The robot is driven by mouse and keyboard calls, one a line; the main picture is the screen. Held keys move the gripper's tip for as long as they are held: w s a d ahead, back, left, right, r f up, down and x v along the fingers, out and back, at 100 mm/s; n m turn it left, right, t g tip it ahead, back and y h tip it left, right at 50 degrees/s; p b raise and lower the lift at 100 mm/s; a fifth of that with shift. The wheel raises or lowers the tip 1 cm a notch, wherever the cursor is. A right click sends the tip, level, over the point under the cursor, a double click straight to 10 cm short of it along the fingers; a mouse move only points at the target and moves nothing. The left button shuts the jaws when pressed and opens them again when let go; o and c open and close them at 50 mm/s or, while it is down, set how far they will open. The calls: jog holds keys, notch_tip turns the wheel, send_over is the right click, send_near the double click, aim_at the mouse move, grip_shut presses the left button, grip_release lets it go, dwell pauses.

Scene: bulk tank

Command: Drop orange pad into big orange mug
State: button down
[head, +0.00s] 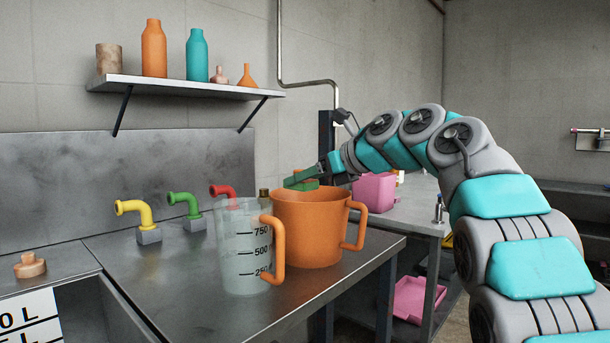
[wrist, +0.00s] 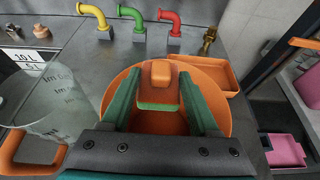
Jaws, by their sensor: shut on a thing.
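The big orange mug (head: 308,232) stands upright on the metal counter, its handle on the right. In the wrist view its open inside (wrist: 158,122) lies beneath my fingers. My gripper (head: 306,181) is over the mug's mouth. In the wrist view my gripper (wrist: 160,84) has its two green fingers on either side of the orange pad (wrist: 160,73), shut on it. The pad has an orange top with a raised block and a green lower layer. It appears above the mug's opening, apart from its walls. My fingers partly hide it in the head view.
A clear measuring jug (head: 243,250) with an orange handle stands left of the mug. Yellow (head: 133,211), green (head: 184,204) and red taps (head: 223,191) line the back. An orange tray (wrist: 226,76) lies behind the mug. A pink container (head: 374,191) stands to the right.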

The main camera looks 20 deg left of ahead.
aim_at(312, 181)
jog(key=shift+f+b, duration=0.35)
jog(key=shift+f, duration=0.35)
jog(key=shift+c, duration=0.3)
grip_release()
jog(key=b+v, duration=0.1)
jog(key=v, duration=0.6)
jog(key=shift+s+d+r, duration=0.1)
jog(key=shift+s+d, duration=0.05)
jog(key=shift+d, duration=0.1)
